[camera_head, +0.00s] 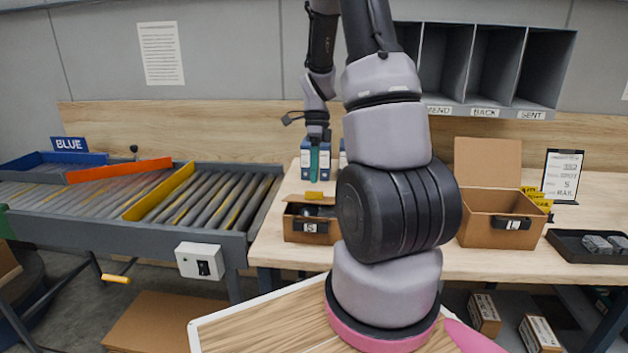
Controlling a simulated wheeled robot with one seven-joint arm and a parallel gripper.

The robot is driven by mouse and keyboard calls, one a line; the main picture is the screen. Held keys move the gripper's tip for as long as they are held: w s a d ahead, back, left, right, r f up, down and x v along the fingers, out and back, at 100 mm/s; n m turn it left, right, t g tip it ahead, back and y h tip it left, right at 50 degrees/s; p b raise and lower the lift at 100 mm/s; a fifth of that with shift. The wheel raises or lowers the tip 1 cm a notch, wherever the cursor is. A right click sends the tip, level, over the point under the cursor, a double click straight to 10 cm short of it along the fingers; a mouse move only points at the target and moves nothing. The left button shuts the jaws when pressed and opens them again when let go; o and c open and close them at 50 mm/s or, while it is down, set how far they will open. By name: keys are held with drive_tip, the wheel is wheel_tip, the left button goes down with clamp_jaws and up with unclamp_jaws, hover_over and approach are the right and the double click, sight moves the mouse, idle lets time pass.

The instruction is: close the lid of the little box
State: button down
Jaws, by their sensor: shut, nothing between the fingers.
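The little brown box (297,228) stands near the front edge of the wooden table, left of my arm. It has a dark handle plate with a white label on its front. Its top looks at least partly open, with something dark inside. My arm hides the box's right side. My gripper (316,150) points down above and behind the box, apart from it. It is shut and empty.
A larger brown box (478,228) with its lid upright (487,160) stands right of my arm. Blue-and-white cartons (326,166) stand behind my gripper. A roller conveyor (215,205) lies left. A dark tray (570,248) and a sign (562,175) are at right.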

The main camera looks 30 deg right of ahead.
drive_tip(key=shift+x, duration=0.9)
